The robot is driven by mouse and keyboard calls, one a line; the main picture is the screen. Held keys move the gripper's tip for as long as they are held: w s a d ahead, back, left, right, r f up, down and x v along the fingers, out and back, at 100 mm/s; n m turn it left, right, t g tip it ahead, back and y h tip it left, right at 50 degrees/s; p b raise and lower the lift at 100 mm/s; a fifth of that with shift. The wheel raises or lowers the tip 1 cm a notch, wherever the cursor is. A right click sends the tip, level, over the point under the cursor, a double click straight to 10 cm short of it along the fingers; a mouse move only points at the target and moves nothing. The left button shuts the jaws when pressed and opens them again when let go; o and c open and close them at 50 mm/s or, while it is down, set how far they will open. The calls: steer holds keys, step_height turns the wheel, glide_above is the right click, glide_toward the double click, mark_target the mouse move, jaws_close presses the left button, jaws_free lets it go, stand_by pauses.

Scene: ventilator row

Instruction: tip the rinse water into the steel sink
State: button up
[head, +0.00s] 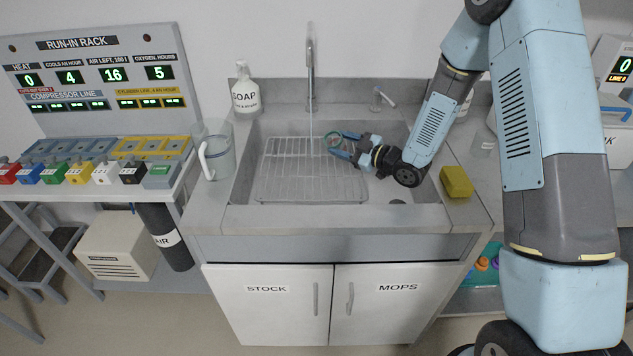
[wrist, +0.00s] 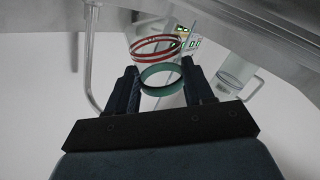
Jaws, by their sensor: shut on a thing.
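The steel sink (head: 413,190) is set in the counter, with a wire rack (head: 290,185) in its left and middle part. My gripper (head: 340,145) is over the sink, near the right end of the rack. It is shut on a clear vessel with a green band (head: 346,135). In the wrist view the vessel's green band (wrist: 160,78) sits between the fingertips (wrist: 160,90), with red rings beyond it. The vessel seems tilted, with the wrist view rolled over. I cannot tell whether water is in it.
The tap (head: 310,75) stands behind the sink, with a thin vertical line below its spout. A soap bottle (head: 244,90) and a clear jug (head: 217,157) stand left of the sink. A yellow sponge (head: 457,182) lies on the right rim.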

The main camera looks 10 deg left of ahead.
steer(key=shift+w+d+m, duration=0.25)
steer(key=shift+w+m, duration=0.05)
steer(key=shift+w+d+r+m+b, duration=0.25)
steer(key=shift+w+r+m+b, duration=0.15)
steer(key=shift+w+m+b, duration=0.15)
steer(key=shift+w+d+f+m+b, duration=0.2)
steer(key=shift+w+m, duration=0.15)
steer(key=shift+m, duration=0.25)
steer(key=shift+w+d+f+m+b, duration=0.1)
steer(key=shift+w+d+m+b, duration=0.1)
steer(key=shift+w+m, duration=0.25)
steer(key=shift+w+d+r+m+y+b, duration=0.2)
steer(key=shift+w+r+m+b, duration=0.1)
steer(key=shift+r+m, duration=0.3)
steer(key=shift+w+d+r+m+y+b, duration=0.1)
steer(key=shift+w+r+m+y+b, duration=0.25)
steer(key=shift+r, duration=0.3)
steer(key=shift+s, duration=0.15)
